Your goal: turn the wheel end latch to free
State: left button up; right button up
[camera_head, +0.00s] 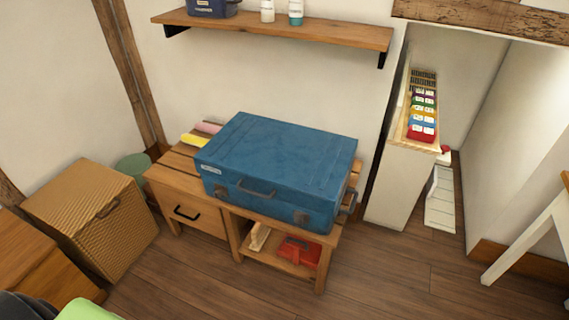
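A closed blue case (276,172) lies flat on a low wooden bench (190,176). Its front face has a grey carry handle (257,191), with one dark latch (221,191) to the left and another dark latch (301,217) to the right. A dark handle-like fitting (351,203) sticks out at the case's right end. I see no wheels, and I cannot tell which latch is at the wheel end or how the latches are set. Neither of my grippers is in view.
A wicker box (90,215) stands left of the bench. A red box (299,252) sits on the bench's lower shelf. A wall shelf (280,29) hangs above. A pale cabinet (398,185) stands right. The wooden floor (400,280) in front is clear.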

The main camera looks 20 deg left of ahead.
aim_at(218, 194)
jog(key=u, duration=1.25)
